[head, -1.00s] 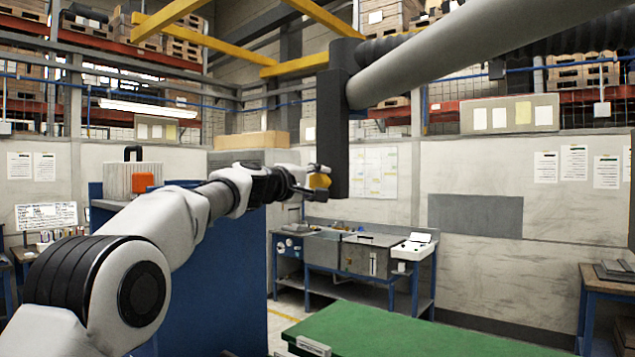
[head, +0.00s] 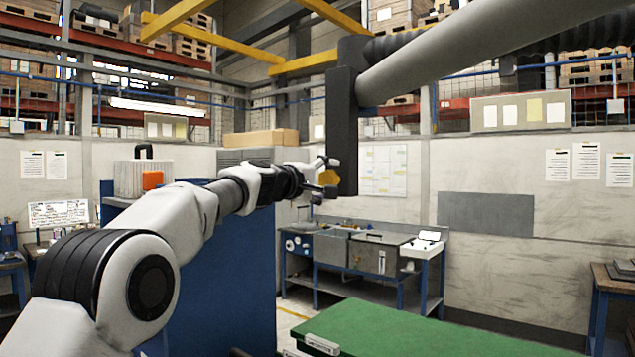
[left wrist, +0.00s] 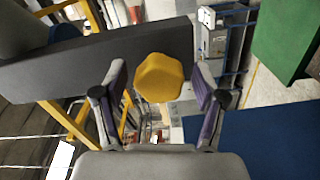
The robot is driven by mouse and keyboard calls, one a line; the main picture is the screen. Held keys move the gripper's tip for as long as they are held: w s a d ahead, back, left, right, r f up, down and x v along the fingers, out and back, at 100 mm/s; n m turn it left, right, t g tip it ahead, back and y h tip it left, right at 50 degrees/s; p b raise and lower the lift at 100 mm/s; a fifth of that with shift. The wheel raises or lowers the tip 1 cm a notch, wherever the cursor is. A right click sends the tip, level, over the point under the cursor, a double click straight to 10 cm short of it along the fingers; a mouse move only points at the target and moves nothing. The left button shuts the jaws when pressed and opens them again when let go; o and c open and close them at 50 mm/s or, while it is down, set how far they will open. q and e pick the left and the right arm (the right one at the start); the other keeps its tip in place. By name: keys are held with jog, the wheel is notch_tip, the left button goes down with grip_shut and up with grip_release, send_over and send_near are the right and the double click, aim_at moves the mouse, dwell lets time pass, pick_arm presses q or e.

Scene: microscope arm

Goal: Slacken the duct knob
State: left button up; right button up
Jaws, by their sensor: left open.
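The yellow lobed duct knob (left wrist: 160,77) sits on the side of the dark upright column (left wrist: 120,58) in the left wrist view. In the head view the knob (head: 328,177) shows as a small orange-yellow patch beside the dark column (head: 343,130). My left gripper (left wrist: 160,92) is open, with one finger on each side of the knob and visible gaps between. In the head view my left gripper (head: 322,180) is at the column's left side, partly covering the knob. My right gripper is not in view.
A thick grey duct pipe (head: 450,50) runs from the column to the upper right. A green-topped table (head: 400,335) stands in front below. A blue cabinet (head: 230,270) stands under my left arm. A workbench (head: 365,250) stands behind.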

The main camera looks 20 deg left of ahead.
pick_arm(q)
jog(key=v, duration=1.1)
jog(key=shift+s, duration=0.3)
